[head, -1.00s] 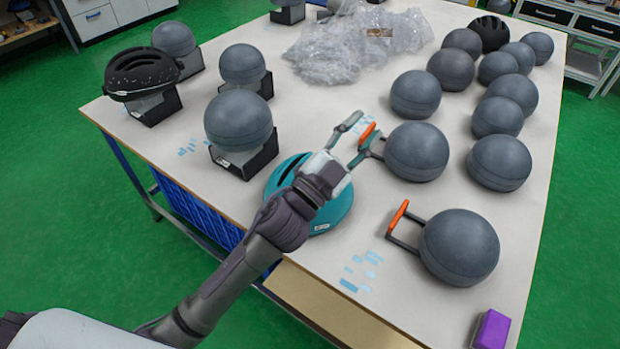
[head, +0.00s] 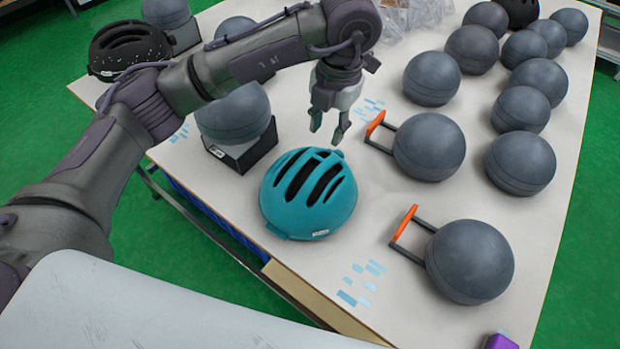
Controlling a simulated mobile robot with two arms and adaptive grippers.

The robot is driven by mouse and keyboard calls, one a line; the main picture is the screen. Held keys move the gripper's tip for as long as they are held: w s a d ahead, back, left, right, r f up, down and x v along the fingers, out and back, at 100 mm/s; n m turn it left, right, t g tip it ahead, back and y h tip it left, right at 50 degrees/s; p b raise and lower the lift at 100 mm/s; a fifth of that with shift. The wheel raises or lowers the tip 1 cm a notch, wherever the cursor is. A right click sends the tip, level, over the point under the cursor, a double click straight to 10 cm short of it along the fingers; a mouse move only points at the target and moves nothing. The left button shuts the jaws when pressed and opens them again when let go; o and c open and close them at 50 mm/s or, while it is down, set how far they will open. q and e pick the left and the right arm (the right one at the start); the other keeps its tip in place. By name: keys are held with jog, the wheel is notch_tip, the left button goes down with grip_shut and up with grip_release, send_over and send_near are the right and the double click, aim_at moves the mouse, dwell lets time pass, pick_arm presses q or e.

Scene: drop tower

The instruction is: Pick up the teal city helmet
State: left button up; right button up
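The teal city helmet (head: 283,213) sits on the white table, dome up, with dark vent slots and a small white label near its lower edge. My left gripper (head: 326,134) points down just above and behind the helmet's far edge, apart from it in the picture. Its two fingers are spread with a gap between them and nothing in it. My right gripper is not in view.
Grey headforms crowd the right side of the table; two, a near one (head: 469,261) and a farther one (head: 429,147), have orange-handled frames. A dark headform stand (head: 240,148) is left of the helmet. A black helmet (head: 128,50) and plastic wrap (head: 415,14) lie farther back.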

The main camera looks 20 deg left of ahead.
pick_arm(q)
jog(key=p, duration=0.1)
send_over(320, 169)
jog(key=f, duration=0.7)
jog(key=shift+s+d+f, duration=0.25)
jog(key=shift+d+f, duration=0.05)
jog(key=shift+f, duration=0.1)
notch_tip(320, 169, down, 4)
jog(key=shift+w+a+f+p, duration=0.1)
jog(key=shift+a+p, duration=0.05)
jog(key=shift+p, duration=1.05)
jog(key=shift+f, duration=0.5)
grip_shut()
jog(key=shift+w, duration=0.1)
